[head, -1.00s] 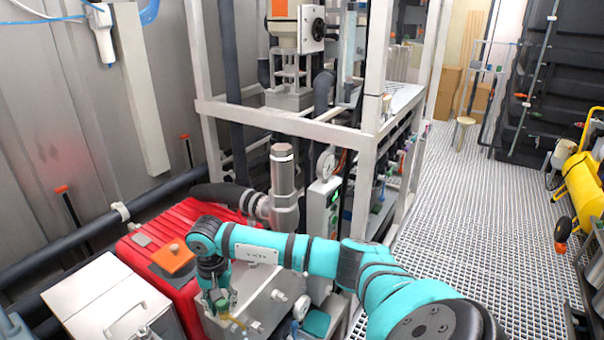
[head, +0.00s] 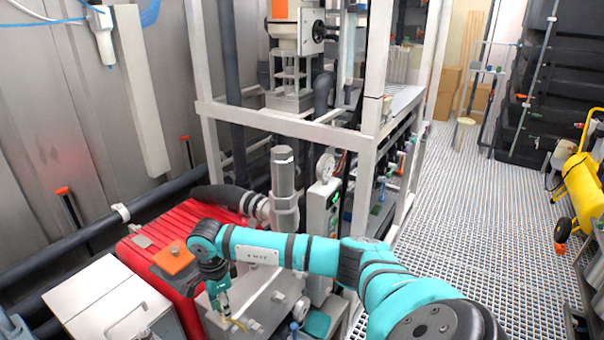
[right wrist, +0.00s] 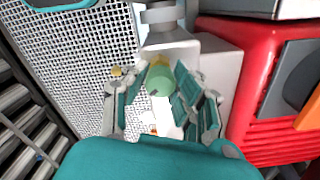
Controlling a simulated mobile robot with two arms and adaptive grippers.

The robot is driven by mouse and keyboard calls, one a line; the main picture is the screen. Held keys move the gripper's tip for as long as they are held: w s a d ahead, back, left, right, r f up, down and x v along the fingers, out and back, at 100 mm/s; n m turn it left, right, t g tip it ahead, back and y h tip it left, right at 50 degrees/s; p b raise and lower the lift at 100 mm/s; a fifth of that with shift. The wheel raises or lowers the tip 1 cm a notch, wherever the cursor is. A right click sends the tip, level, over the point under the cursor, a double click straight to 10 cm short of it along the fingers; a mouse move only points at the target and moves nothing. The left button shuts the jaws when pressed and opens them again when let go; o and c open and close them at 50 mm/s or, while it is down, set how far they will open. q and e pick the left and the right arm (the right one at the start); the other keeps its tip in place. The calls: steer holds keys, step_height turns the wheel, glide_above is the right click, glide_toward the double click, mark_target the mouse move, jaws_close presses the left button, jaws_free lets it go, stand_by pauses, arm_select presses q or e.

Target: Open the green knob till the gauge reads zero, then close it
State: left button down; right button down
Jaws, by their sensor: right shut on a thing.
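The green knob (right wrist: 160,80) shows in the right wrist view as a round green piece between my fingers, with a yellowish part beside it. My right gripper (right wrist: 158,98) is shut on it. In the head view my right gripper (head: 224,306) points down at the front of the grey metal block, and the knob is hidden there. A round white gauge (head: 326,166) stands above a grey box by the frame; its reading is too small to tell. A second small round dial (head: 300,308) sits low, right of the gripper. My left gripper is not in view.
A red ribbed machine (head: 190,225) and a white lidded box (head: 105,300) stand left of my right gripper. A white metal frame (head: 290,125) with pipes rises behind. The grated floor (head: 470,220) on the right is clear up to a yellow cart (head: 583,185).

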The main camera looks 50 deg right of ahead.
steer(key=m+p, duration=0.1)
steer(key=m, duration=0.7)
steer(key=c, duration=1)
jaws_free()
steer(key=shift+o, duration=0.2)
